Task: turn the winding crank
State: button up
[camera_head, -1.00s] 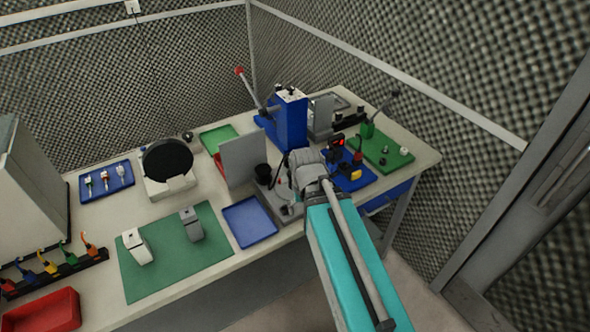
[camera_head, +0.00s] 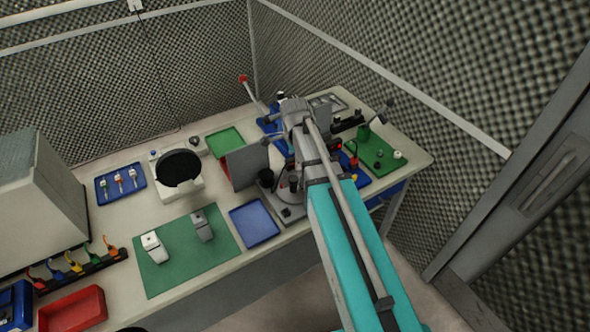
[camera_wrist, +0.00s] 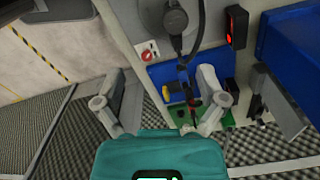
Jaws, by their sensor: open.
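The winding crank (camera_wrist: 176,22) shows at the top of the wrist view as a dark arm with a round hub on a grey disc. In the head view its grey base (camera_head: 293,212) is partly hidden behind my arm. My gripper (camera_wrist: 161,78) is open, with its two fingers spread wide. Nothing is held between them. In the wrist view the crank lies beyond the fingertips, apart from them. In the head view my arm mostly hides the gripper.
A grey upright panel (camera_head: 246,166) and a black cup (camera_head: 266,178) stand left of the base. A blue tray (camera_head: 254,223) lies in front. A red-knobbed lever (camera_head: 243,79) rises behind. A green board (camera_head: 384,155) with fittings is on the right.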

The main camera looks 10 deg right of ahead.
aim_at(293, 178)
jog(key=w+r+m, duration=0.1)
jog(key=w+r+m+p, duration=0.1)
jog(key=m, duration=0.1)
jog(key=shift+w+r, duration=0.1)
jog(key=shift+w, duration=0.15)
jog(key=shift+f, duration=0.2)
notch_tip(293, 178, down, 13)
jog(key=b, duration=1.3)
jog(key=shift+f, duration=0.2)
dwell(0.4)
